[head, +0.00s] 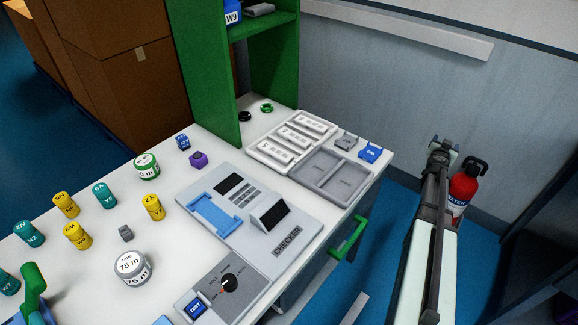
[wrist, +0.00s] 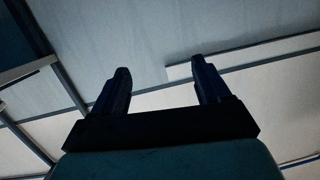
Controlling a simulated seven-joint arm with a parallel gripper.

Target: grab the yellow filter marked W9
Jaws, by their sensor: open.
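Three yellow filters stand on the white bench in the head view. One (head: 78,235) at the left seems to carry a mark like W9, but the print is too small to be sure. Another yellow filter (head: 66,204) is just behind it, and a third (head: 153,206) stands to the right, near the checker; I cannot read their marks clearly. My gripper (head: 443,148) is far to the right, beyond the bench edge and away from all filters. In the wrist view my gripper (wrist: 162,82) is open and empty, facing a wall.
Teal filters (head: 104,195), round tins (head: 134,267) and a purple piece (head: 198,159) stand around the yellow filters. The checker (head: 252,216) and grey trays (head: 331,173) lie between them and my arm. A green shelf (head: 215,80) rises behind. A red extinguisher (head: 463,188) is beside my arm.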

